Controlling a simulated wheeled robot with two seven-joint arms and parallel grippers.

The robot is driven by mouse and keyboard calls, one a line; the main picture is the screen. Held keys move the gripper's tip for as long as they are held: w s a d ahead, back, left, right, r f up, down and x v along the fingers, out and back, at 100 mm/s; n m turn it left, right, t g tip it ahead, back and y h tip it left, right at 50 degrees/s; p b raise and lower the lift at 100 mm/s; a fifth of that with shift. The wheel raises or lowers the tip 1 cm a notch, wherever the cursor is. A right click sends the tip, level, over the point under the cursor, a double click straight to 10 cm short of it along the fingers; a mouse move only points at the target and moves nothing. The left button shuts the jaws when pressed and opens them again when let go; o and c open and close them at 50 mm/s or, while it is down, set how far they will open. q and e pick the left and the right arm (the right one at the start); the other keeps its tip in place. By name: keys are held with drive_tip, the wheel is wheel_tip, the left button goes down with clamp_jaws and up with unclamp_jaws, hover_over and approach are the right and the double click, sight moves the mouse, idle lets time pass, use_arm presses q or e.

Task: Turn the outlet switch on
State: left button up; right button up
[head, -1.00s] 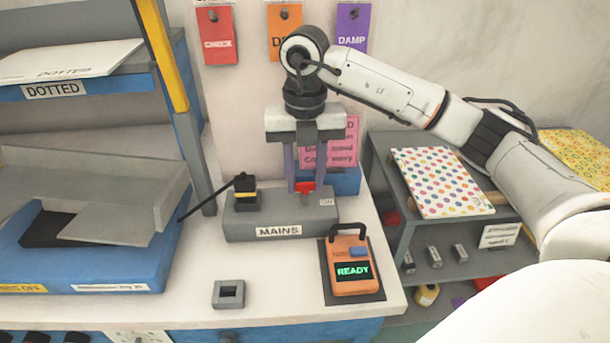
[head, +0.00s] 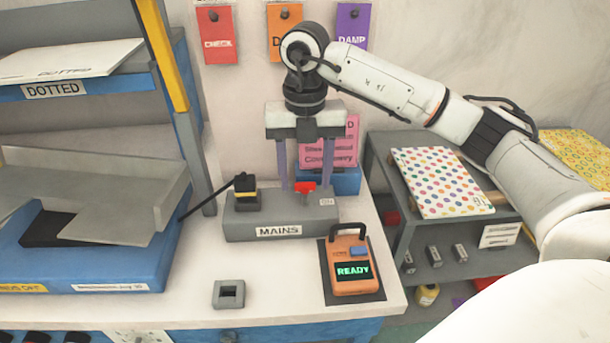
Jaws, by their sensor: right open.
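The outlet is a grey box labelled MAINS (head: 280,225) on the white bench. It has a red switch (head: 305,187) on top near its right side, beside a small ON label (head: 326,202). A black plug with a yellow band (head: 246,195) sits on its left end, with a black cord running left. My right gripper (head: 295,187) points down over the right part of the box. Its two purple fingers are apart, one on each side of the red switch. I cannot tell whether a finger touches the switch. My left gripper is not in view.
An orange device reading READY (head: 352,268) stands on a dark mat in front and to the right. A grey square ring (head: 228,294) lies on the bench front. A blue box with a pink card (head: 330,150) is behind the outlet. A blue-based machine (head: 90,265) fills the left.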

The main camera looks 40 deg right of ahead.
sight(306, 183)
wheel_tip(306, 183, up, 10)
drive_tip(key=shift+p, duration=0.45)
drive_tip(key=shift+s+f, duration=0.1)
drive_tip(key=shift+f, duration=0.05)
